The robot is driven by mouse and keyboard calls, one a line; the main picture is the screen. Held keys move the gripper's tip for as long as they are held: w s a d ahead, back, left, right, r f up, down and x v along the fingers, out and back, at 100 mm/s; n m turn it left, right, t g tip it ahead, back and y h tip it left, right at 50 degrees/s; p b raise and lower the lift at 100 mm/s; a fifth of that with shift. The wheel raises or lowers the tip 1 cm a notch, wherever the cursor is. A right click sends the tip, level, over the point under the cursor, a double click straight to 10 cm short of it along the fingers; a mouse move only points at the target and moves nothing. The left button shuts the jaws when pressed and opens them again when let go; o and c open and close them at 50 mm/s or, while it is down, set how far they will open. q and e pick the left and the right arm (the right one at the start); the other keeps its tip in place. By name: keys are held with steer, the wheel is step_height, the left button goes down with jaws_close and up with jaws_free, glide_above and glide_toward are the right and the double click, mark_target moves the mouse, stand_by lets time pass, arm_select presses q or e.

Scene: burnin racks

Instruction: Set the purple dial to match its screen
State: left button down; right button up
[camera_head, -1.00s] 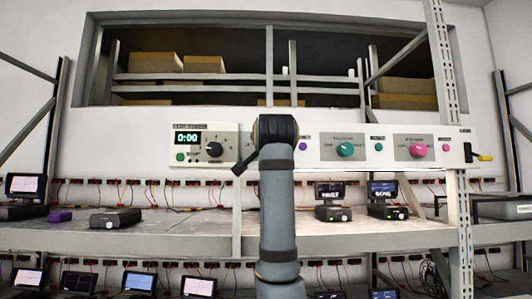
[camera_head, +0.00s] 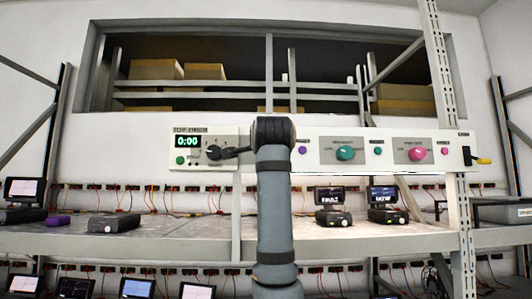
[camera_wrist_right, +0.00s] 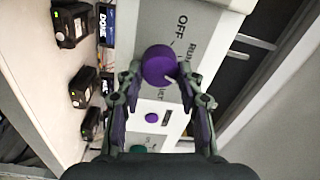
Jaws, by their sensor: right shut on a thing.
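The purple dial (camera_wrist_right: 157,64) is near the middle of the right wrist view, on a grey label plate (camera_wrist_right: 160,22). My right gripper (camera_wrist_right: 158,80) has a finger on each side of it and is shut on it. A pale mark on the dial points to the picture's lower right. "OFF" and "RUN" print shows at the upper right of the dial, and "ULT" below it; a finger may hide other print. A screen reading "DONE" (camera_wrist_right: 103,25) stands at the upper left. In the head view my arm hides the dial and gripper. My left gripper is out of view.
The white panel (camera_head: 460,153) also carries a black knob (camera_head: 214,152), a teal dial (camera_head: 345,153) and a pink dial (camera_head: 417,153). A "FAULT" screen (camera_head: 330,195) and another screen (camera_head: 383,193) stand on the shelf (camera_head: 350,238) below.

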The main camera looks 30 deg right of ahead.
stand_by(0.3)
steer(key=o, duration=1.2)
steer(key=shift+c, duration=0.2)
steer(key=shift+s, duration=0.1)
steer(key=v, duration=1.1)
steer(key=shift+s+a, duration=0.25)
steer(key=shift+s, duration=0.1)
steer(key=shift+d+f, duration=0.1)
